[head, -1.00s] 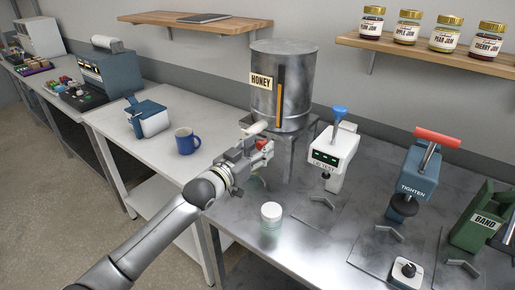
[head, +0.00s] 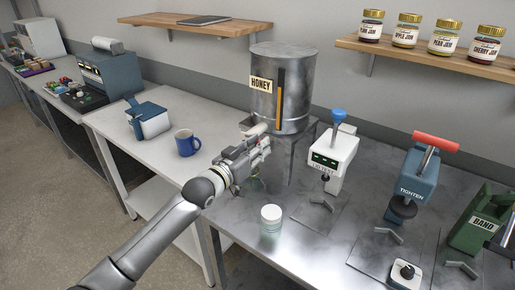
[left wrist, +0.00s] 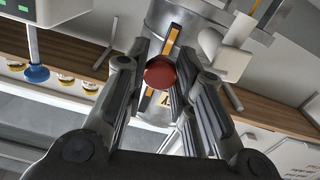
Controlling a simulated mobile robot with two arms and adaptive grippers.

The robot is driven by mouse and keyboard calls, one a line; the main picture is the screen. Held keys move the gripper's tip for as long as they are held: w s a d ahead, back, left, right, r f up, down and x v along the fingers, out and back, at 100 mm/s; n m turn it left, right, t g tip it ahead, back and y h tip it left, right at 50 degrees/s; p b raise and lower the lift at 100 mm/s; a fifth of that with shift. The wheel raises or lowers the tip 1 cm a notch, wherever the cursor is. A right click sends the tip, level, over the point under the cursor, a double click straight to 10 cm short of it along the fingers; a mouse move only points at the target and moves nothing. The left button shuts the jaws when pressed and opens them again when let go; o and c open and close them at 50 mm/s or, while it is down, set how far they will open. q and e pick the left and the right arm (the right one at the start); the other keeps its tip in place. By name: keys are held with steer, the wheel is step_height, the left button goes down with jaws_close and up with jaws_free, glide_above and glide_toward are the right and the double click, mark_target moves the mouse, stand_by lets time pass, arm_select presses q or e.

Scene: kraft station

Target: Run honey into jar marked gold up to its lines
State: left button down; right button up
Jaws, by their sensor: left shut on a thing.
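The metal honey tank (head: 297,92), labelled HONEY, stands on legs at the back of the steel bench, with an orange level strip on its front. My left gripper (head: 262,147) is at its tap, below the tank. In the left wrist view the tap's red knob (left wrist: 160,73) sits between the fingers of the left gripper (left wrist: 160,85), which is shut on it. Another pale jar (head: 271,219) stands nearer the bench front. I cannot make out gold marks, lines or any honey flow.
A white machine with a blue knob (head: 338,155), a blue TIGHTEN press (head: 418,180) and a green BAND machine (head: 480,225) stand to the right. Several jam jars line the right shelf (head: 440,58). A blue mug (head: 187,142) is on the left table. Bench space around the pale jar is clear.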

arm_select(q)
steer(key=w+a+r+n+p, duration=0.1)
steer(key=r+n, duration=0.2)
steer(key=n, duration=0.2)
steer(key=w+a+r+n+p, duration=0.1)
steer(key=a+r+n, duration=0.1)
steer(key=n, duration=0.3)
steer(key=shift+w+a+r+n, duration=0.3)
steer(key=shift+w+r, duration=0.05)
steer(key=shift+r, duration=0.3)
steer(key=c, duration=1.2)
jaws_free()
steer(key=shift+s+a, duration=0.1)
steer(key=v, duration=1.1)
steer(key=shift+s+a, duration=0.2)
steer(key=shift+s, duration=0.1)
